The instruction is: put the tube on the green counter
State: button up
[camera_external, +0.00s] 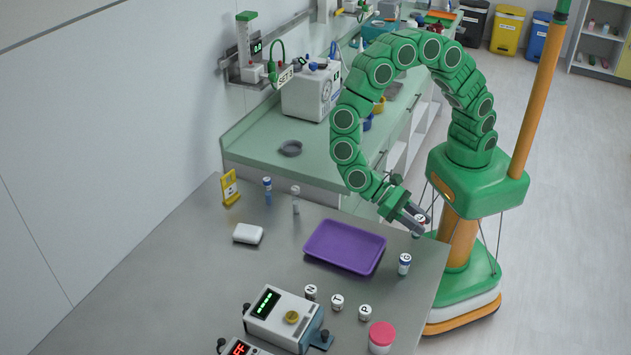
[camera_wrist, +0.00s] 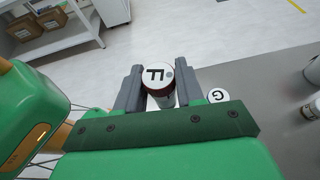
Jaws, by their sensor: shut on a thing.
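In the wrist view the tube stands between the two grey fingers (camera_wrist: 156,95). In the external view the held tube (camera_external: 420,219) is partly hidden by the fingers, beside the right edge of the grey table. The pale green counter (camera_external: 255,138) runs along the wall behind the table.
The grey table (camera_external: 180,270) holds a purple tray (camera_external: 345,246), a tube marked G (camera_external: 404,264), two upright tubes (camera_external: 267,191) (camera_external: 296,200), a yellow stand (camera_external: 230,187), small capped containers (camera_external: 337,302), a red-lidded jar (camera_external: 382,337) and a device (camera_external: 285,318). A white machine (camera_external: 311,92) stands on the counter.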

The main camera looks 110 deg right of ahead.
jog(key=s+d+f+n+g+h, duration=0.5)
jog(key=s+n+h, duration=0.4)
jog(key=n+h, duration=0.1)
jog(key=s+d+n+t+h, duration=0.4)
jog(key=d+n+h, duration=0.5)
jog(key=d+h, duration=0.15)
jog(key=w+d+r+n+t+h, duration=0.2)
jog(key=d+r+n+t+h, duration=0.2)
jog(key=d+n+t, duration=0.55)
jog(key=w+d+r+n+t, duration=0.2)
jog(key=w+d+r, duration=0.2)
jog(key=d+r, duration=0.6)
jog(key=shift+w+r+t, duration=0.2)
jog(key=shift+r+t, duration=0.15)
jog(key=shift+r, duration=0.7)
jog(key=shift+y, duration=0.25)
